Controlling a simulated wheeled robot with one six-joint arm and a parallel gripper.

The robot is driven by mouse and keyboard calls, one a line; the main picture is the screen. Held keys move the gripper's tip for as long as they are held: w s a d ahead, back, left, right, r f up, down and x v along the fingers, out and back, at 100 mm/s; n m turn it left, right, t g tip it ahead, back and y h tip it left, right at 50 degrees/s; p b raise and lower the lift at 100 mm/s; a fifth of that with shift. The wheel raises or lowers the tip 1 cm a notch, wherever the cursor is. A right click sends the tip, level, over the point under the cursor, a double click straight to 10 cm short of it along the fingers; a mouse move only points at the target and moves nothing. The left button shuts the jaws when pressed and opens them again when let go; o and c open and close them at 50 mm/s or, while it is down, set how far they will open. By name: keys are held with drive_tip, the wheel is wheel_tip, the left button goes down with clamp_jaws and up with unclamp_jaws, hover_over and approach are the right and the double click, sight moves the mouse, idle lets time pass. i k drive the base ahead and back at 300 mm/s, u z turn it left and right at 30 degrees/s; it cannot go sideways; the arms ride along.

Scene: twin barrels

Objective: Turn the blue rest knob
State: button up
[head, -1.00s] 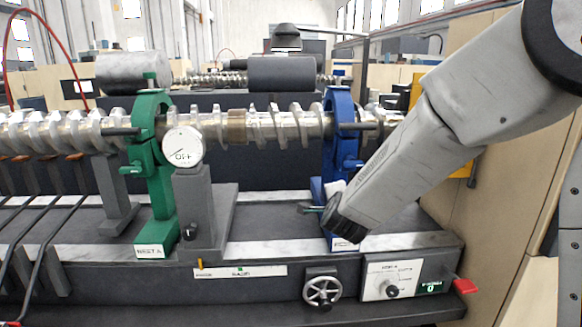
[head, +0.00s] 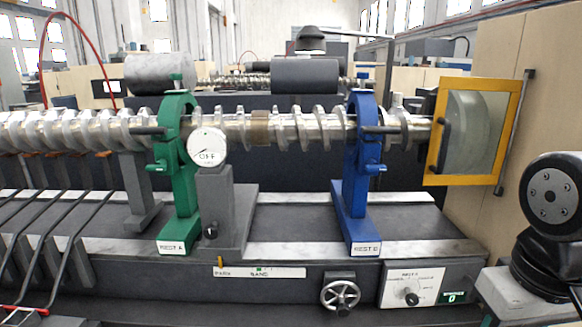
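The blue rest (head: 355,190) stands upright on the bed, with a label reading REST B on its foot. Its ring goes around the ribbed screw shaft (head: 290,128). A small blue knob (head: 375,168) sticks out on its right side, below the shaft. A dark horizontal rod (head: 382,129) crosses in front of the ring. My gripper is outside the view; only a dark joint, which appears to be part of my arm, shows at the right edge.
Below are a handwheel (head: 340,294) and a panel (head: 438,274) with a black pointer knob. A yellow-framed guard (head: 428,160) stands right of the blue rest. The space before the blue rest is clear.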

sight(363, 75)
drive_tip(key=z, duration=0.05)
drive_tip(key=i, duration=0.75)
drive_tip(key=u, duration=1.1)
